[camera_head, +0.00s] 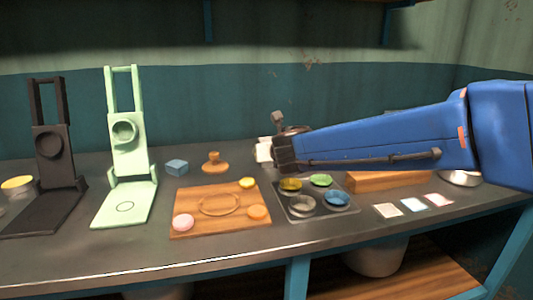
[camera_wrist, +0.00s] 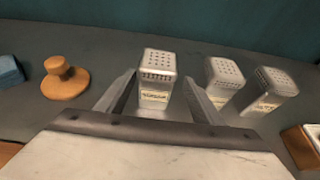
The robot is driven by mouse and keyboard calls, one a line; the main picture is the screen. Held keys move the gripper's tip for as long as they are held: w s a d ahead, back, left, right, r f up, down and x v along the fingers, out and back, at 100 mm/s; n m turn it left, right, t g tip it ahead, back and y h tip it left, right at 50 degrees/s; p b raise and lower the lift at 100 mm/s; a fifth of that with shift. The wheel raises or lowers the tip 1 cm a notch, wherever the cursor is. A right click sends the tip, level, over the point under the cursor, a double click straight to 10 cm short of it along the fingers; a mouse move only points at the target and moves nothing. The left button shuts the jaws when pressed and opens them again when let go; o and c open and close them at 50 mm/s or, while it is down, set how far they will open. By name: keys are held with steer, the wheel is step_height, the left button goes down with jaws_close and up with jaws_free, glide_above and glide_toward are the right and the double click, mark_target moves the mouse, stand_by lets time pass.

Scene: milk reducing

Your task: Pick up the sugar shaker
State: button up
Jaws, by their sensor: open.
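Three metal shakers with perforated tops and pale labels stand upright at the back of the counter in the wrist view: one in the middle (camera_wrist: 155,82), one right of it (camera_wrist: 223,82), and one farther right (camera_wrist: 266,90). The labels are too blurred to tell which is sugar. My gripper (camera_wrist: 159,84) is open, its two fingers on either side of the middle shaker, with nothing visibly clamped. I cannot tell whether the fingers touch it. In the head view my gripper (camera_head: 278,133) is at the back of the counter and hides most of the shakers; a pale one (camera_head: 263,150) shows partly.
A wooden tamper (camera_head: 214,162) and a blue block (camera_head: 176,167) stand left of my gripper. In front are a wooden board (camera_head: 212,226) and a dark tray with several coloured bowls (camera_head: 292,216). A long wooden box (camera_head: 390,181) lies under my arm.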

steer(key=shift+a+x, duration=0.15)
steer(key=shift+x, duration=1.45)
steer(key=shift+a+x, duration=0.15)
steer(key=shift+x, duration=1.5)
steer(key=shift+s, duration=0.1)
steer(key=shift+c, duration=0.2)
steer(key=c, duration=1.2)
steer(key=shift+r, duration=0.1)
